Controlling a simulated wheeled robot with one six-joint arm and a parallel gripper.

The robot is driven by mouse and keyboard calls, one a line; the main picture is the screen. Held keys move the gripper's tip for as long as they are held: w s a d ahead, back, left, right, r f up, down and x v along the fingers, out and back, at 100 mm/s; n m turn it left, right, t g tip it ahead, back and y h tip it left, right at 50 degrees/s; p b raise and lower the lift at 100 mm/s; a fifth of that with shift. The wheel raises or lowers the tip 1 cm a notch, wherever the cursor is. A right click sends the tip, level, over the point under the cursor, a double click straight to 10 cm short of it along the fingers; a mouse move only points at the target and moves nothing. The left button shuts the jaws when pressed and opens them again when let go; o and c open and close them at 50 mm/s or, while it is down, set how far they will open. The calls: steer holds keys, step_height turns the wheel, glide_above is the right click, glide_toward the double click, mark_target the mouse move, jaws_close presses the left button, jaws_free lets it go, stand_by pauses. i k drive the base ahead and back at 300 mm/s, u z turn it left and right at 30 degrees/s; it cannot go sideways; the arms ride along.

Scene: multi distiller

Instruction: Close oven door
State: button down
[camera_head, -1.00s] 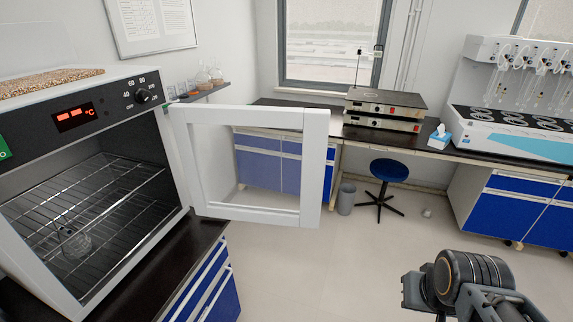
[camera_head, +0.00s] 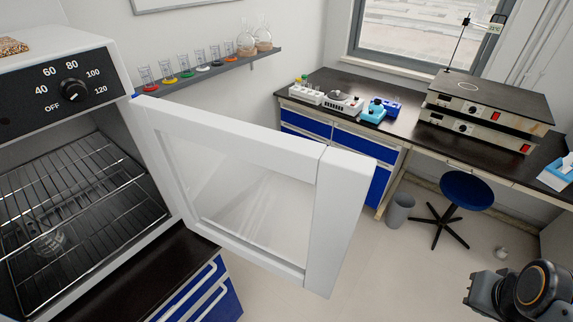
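The oven (camera_head: 52,60) stands at the left with its front open. Its door (camera_head: 338,210), a white frame around a clear pane, is hinged at the oven's right side and stands wide open, swung out to the right. Inside are wire racks (camera_head: 85,185) and a small glass vessel (camera_head: 45,240). Part of my arm shows at the lower right corner, apart from the door by a stretch of floor. My gripper's fingers are not visible.
The oven sits on a dark counter (camera_head: 140,275) with blue drawers. A wall shelf (camera_head: 215,66) holds glassware behind the door. A blue stool (camera_head: 466,190) and a bin (camera_head: 400,208) stand on the right. The floor between door and stool is clear.

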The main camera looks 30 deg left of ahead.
mark_target(289, 206)
steer(key=i, duration=2.25)
steer(key=u, duration=4.35)
steer(key=i, duration=0.5)
steer(key=z, duration=0.15)
steer(key=k, duration=0.4)
steer(key=u, duration=0.9)
